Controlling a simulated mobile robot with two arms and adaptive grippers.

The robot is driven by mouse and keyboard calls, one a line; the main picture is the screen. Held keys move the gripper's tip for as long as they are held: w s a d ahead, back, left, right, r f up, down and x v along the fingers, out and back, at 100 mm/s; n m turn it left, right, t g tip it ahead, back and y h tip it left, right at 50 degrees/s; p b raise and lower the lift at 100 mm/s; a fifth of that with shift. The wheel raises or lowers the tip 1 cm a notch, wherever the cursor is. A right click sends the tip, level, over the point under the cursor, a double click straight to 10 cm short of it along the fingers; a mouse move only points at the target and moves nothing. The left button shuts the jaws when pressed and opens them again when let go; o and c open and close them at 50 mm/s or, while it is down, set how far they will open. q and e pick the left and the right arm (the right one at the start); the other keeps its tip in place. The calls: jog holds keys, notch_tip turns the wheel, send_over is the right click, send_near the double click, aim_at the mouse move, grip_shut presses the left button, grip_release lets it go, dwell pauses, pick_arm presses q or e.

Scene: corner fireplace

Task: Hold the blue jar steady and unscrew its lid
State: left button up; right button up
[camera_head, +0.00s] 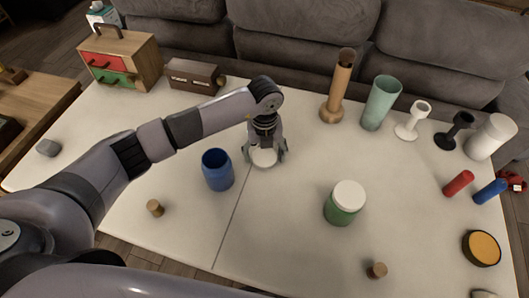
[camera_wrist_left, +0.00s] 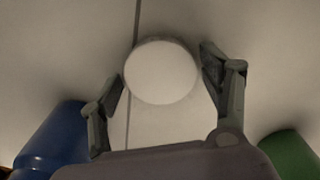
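The blue jar (camera_head: 217,172) stands upright on the white table with its mouth open and no lid on it. It also shows at the lower left of the left wrist view (camera_wrist_left: 52,145). A round white lid (camera_wrist_left: 161,72) lies right of the jar in the head view, under my left gripper (camera_head: 265,155). My left gripper points down with its fingers spread on either side of the lid. In the left wrist view the fingers (camera_wrist_left: 160,75) appear open, with a small gap at the right finger. My right gripper is not in view.
A green jar with a white lid (camera_head: 345,203) stands to the right. Small wooden cylinders (camera_head: 155,208) (camera_head: 377,270) stand near the front. Vases (camera_head: 380,103), candle holders and a drawer box (camera_head: 120,61) line the back. The sofa borders the table's far side.

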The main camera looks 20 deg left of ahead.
aim_at(265, 156)
pick_arm(q)
jog(key=shift+o, duration=0.8)
jog(key=shift+r, duration=0.3)
notch_tip(265, 156, up, 12)
jog(key=shift+b, duration=0.45)
